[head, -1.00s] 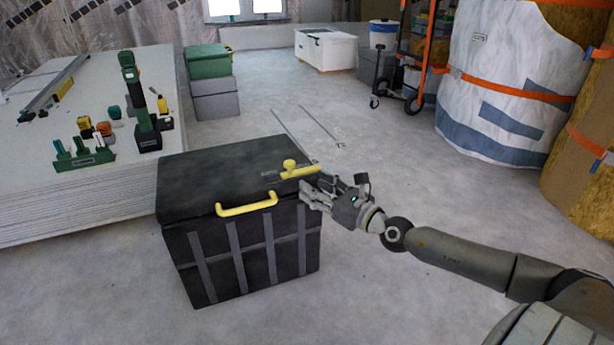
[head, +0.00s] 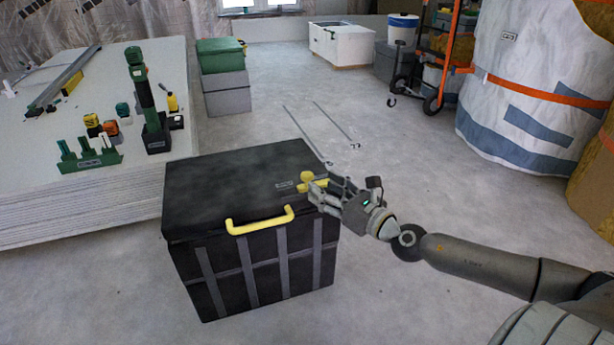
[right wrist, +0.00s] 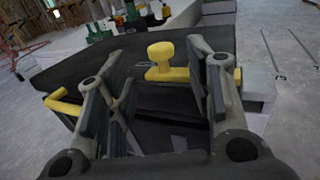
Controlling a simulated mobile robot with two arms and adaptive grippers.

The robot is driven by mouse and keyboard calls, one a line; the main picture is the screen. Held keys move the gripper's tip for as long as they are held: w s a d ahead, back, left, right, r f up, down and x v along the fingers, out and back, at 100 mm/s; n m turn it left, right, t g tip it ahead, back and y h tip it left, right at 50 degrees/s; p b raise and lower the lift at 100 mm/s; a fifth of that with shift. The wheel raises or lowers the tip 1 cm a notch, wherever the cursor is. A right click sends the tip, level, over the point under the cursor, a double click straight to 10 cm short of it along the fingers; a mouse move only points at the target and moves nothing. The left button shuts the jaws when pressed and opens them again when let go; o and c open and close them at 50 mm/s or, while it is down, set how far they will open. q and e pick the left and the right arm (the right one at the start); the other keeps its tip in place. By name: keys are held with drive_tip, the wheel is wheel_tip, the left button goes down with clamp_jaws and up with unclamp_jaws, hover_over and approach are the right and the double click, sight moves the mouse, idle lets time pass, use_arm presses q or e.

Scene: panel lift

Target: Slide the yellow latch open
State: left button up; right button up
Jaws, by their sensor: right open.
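The yellow latch (head: 307,178) has an upright knob on a flat bar, on the right part of the black box's lid (head: 235,180). My right gripper (head: 324,188) is at the lid's right edge, its fingers pointing left at the latch and hiding part of its bar. In the right wrist view the latch knob (right wrist: 161,53) shows between the two spread fingers, a little ahead. The right gripper is open and holds nothing. Whether a finger touches the latch I cannot tell. My left gripper is not in view.
A yellow handle (head: 260,221) sits on the box's front edge. A stack of white panels (head: 80,200) with tools on top stands at left. Green and grey cases (head: 226,93) are behind. The floor around the box's front and right is clear.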

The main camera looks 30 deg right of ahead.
sight(311, 179)
drive_tip(key=shift+w+a, duration=0.15)
drive_tip(key=shift+w, duration=1)
drive_tip(key=shift+w+a, duration=0.2)
drive_tip(key=shift+w, duration=0.95)
drive_tip(key=shift+w+a, duration=0.15)
drive_tip(key=shift+w, duration=1)
clamp_jaws()
